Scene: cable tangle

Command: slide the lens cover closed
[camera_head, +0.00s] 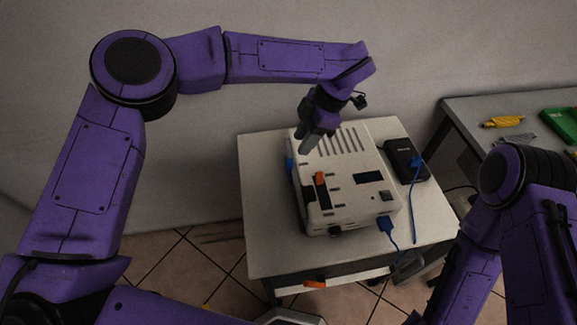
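A white box-shaped device (345,170), apparently a projector, lies on a small white table (262,200). An orange tab (320,178) sits at one end of a dark slot (323,198) on its top, near the left edge; this appears to be the lens cover slider. My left gripper (307,143) points down over the far left part of the device, behind the orange tab and apart from it in the picture. Its fingertips are small and dim, so I cannot tell whether they are open. My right arm shows at the right, but its gripper is out of view.
A black box (406,160) with a blue cable stands right of the device. A blue plug (386,224) is at its front right corner. A grey table (470,110) at the right holds a yellow tool (502,121) and a green tray (561,124). The white table's left side is clear.

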